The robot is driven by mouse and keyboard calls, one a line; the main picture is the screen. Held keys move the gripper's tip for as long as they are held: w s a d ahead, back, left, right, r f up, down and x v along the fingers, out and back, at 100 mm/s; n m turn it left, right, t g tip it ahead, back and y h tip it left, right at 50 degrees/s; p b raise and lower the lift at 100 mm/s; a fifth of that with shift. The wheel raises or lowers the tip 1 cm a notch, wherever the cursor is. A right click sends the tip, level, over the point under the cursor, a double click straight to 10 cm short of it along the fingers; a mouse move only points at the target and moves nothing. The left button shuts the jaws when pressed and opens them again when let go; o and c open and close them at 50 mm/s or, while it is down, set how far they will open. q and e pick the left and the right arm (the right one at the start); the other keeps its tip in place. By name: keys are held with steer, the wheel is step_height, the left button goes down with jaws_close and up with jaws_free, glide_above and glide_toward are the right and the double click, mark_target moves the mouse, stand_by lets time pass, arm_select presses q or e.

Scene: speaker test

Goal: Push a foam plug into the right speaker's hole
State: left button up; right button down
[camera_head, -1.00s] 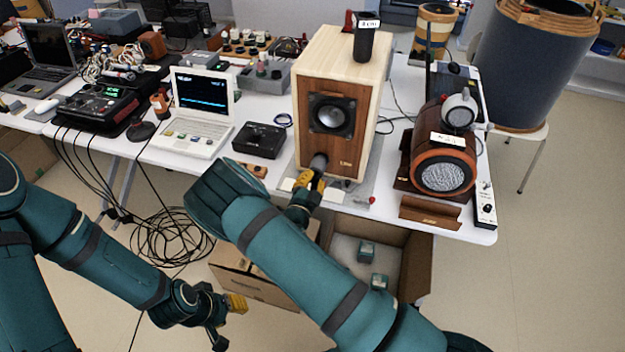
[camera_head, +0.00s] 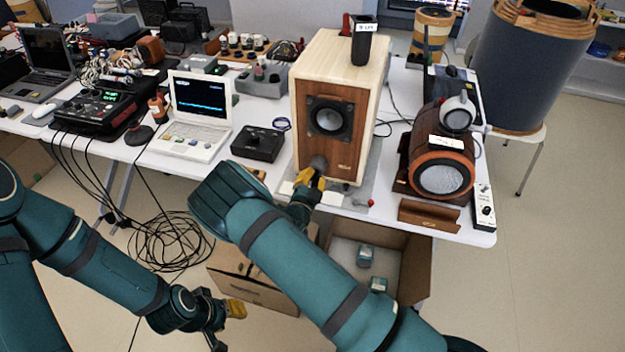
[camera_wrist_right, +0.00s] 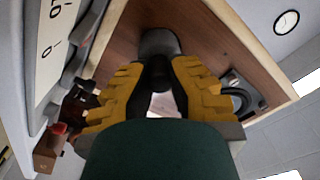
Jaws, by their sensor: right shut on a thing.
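The wooden box speaker (camera_head: 352,122) stands upright on the table, with a pale cabinet, a brown front and a round dark driver. My right gripper (camera_head: 311,178) is low at its front, its yellow fingers shut on a grey foam plug (camera_head: 318,162). In the right wrist view the plug (camera_wrist_right: 160,42) sits between the fingers (camera_wrist_right: 157,78), its far end at the brown panel (camera_wrist_right: 208,40). The hole's rim is hidden, so I cannot tell how deep the plug is. My left gripper (camera_head: 232,309) hangs low, away from the speaker; its opening is unclear.
A small black box (camera_head: 258,143) is to the left. An open carton (camera_head: 418,270) is below the table edge.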

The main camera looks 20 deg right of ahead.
steer(key=shift+x, duration=1.45)
stand_by(1.1)
steer(key=c, duration=1)
jaws_free()
steer(key=shift+a, duration=0.1)
steer(key=v, duration=1.2)
